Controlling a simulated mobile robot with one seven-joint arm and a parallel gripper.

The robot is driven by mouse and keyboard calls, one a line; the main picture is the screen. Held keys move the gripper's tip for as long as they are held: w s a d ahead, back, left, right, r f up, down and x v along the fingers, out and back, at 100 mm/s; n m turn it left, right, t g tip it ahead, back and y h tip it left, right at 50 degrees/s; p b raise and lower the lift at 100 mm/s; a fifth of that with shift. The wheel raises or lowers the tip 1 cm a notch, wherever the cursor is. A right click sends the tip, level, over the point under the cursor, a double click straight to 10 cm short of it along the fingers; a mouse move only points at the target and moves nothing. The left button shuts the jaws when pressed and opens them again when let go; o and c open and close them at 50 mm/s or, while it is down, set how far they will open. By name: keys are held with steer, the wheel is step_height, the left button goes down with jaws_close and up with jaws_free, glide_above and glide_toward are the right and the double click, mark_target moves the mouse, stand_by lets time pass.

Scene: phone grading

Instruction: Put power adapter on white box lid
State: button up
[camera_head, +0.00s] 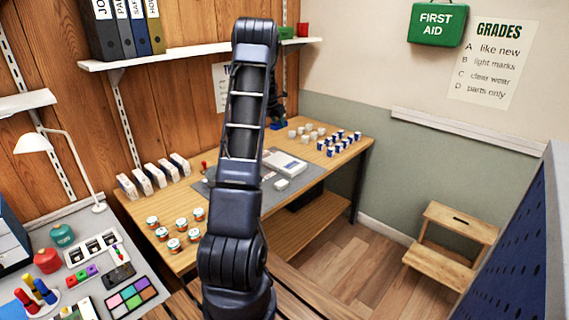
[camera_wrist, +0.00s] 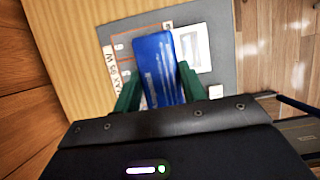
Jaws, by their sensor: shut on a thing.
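My gripper (camera_wrist: 158,84) has green fingers and is shut on a blue phone-like slab (camera_wrist: 162,68), held above the work mat. In the head view my arm hides most of the gripper, and a bit of blue (camera_head: 278,126) shows at its end. A white box (camera_head: 286,162) lies on the grey mat; its top face, with a printed picture, shows right of the slab in the wrist view (camera_wrist: 194,48). A small white block (camera_head: 282,184), perhaps the power adapter, lies on the mat near its front edge. It also seems to show in the wrist view (camera_wrist: 215,91).
The wooden table (camera_head: 335,146) holds several white and blue-white small blocks (camera_head: 338,143) at the right. Several round tubs (camera_head: 174,245) and upright white boxes (camera_head: 142,182) stand at the left. A wooden step stool (camera_head: 455,237) stands on the floor at the right.

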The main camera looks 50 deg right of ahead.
mark_target(286, 161)
steer(key=shift+s+d, duration=0.85)
steer(key=shift+d, duration=0.05)
steer(key=shift+s+d+f, duration=0.1)
steer(key=shift+s+f, duration=0.05)
steer(key=shift+f, duration=0.15)
step_height(286, 161, down, 19)
steer(key=shift+f, duration=0.1)
steer(key=shift+f, duration=0.15)
steer(key=o, duration=1.1)
steer(key=shift+c, duration=0.2)
steer(key=v, duration=1.2)
steer(key=shift+r, duration=0.25)
